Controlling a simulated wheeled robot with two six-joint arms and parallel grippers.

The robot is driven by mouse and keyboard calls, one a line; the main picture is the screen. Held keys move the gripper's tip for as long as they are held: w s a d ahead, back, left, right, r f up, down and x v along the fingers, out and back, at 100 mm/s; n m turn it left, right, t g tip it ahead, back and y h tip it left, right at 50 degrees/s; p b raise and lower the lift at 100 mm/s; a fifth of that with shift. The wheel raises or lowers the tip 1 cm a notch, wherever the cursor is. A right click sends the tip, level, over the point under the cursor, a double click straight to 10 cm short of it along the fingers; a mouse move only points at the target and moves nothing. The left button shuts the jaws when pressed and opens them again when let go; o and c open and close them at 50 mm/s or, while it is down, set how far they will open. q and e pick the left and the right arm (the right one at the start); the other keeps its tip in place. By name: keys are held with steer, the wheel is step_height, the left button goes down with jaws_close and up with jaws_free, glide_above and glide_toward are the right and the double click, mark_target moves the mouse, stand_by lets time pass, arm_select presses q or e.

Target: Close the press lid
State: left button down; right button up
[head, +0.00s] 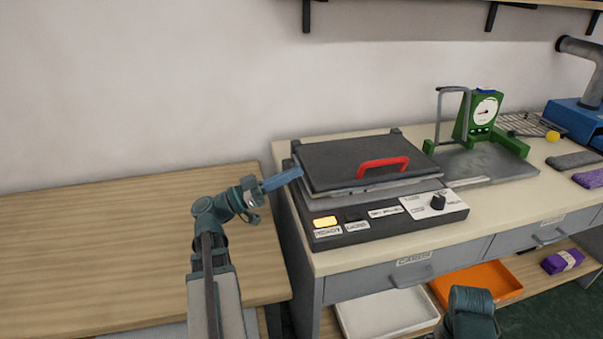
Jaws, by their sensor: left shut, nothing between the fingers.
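The press (390,218) stands on the bench, a dark grey box with a control strip along its front. Its dark lid (340,160) has a red handle (383,166) near the front right. The lid lies low and nearly flat over the base, with a light grey edge under it. I cannot tell whether it is fully shut. My left gripper (290,177) is shut and empty, with its blue fingertips close to the lid's left edge. I cannot tell whether they touch it. My right gripper is out of view; only part of my right arm shows at the bottom.
An amber light (325,221) glows on the press front, left of a black knob (438,202). A green dial gauge (484,112) stands to the right. A wooden table (110,240) at left is bare. White (385,312) and orange (480,281) trays sit below.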

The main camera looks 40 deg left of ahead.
arm_select(q)
steer(key=b+v, duration=0.1)
steer(key=v, duration=0.5)
steer(key=shift+s+a+b, duration=0.15)
steer(key=shift+a+b, duration=0.05)
steer(key=shift+b, duration=0.1)
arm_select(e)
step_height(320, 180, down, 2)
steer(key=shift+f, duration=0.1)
